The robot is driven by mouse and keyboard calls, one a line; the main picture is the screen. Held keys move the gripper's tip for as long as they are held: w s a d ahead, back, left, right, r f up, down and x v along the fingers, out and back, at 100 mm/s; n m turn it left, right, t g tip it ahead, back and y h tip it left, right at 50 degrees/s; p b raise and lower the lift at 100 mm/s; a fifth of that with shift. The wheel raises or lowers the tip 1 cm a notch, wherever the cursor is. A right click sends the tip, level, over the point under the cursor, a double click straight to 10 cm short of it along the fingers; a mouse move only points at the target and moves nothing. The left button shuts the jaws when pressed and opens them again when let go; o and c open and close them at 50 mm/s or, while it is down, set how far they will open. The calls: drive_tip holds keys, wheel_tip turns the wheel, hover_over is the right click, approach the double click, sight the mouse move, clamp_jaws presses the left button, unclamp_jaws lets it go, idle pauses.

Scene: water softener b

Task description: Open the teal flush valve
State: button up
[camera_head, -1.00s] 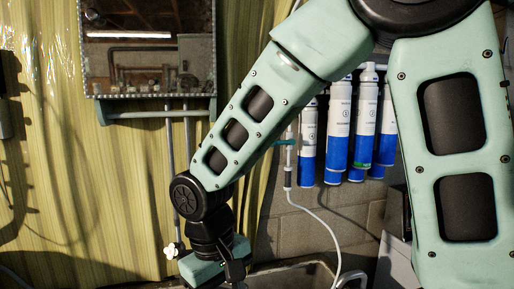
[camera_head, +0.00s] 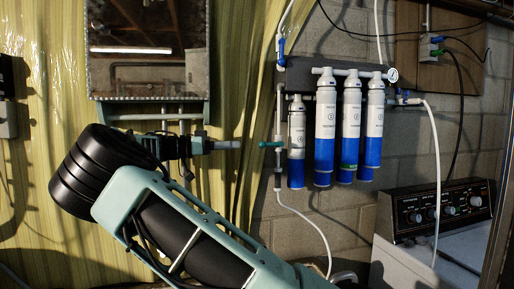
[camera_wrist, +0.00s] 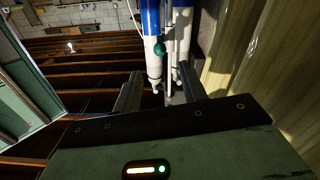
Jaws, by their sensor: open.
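The teal flush valve (camera_head: 271,144) is a small teal handle on the thin white vertical pipe left of the filter cartridges. In the wrist view, its teal end (camera_wrist: 167,46) shows ahead of my gripper, roughly in line with the gap between the fingers. My gripper (camera_head: 228,145) points right at about the valve's height, with its tips a little left of the handle in the head view. In the wrist view, the fingers of my gripper (camera_wrist: 161,90) are spread with nothing between them. The exact depth between tips and handle is hard to tell.
Several white-and-blue filter cartridges (camera_head: 326,130) hang just right of the valve. A blue valve (camera_head: 281,52) sits above it. A mirror cabinet (camera_head: 150,50) is above my gripper at left. A washing machine (camera_head: 440,225) stands at lower right. A white hose (camera_head: 310,222) hangs below.

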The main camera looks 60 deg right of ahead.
sight(267, 144)
drive_tip(key=p+x, duration=0.2)
drive_tip(key=x, duration=1)
drive_tip(key=shift+p, duration=0.4)
clamp_jaws()
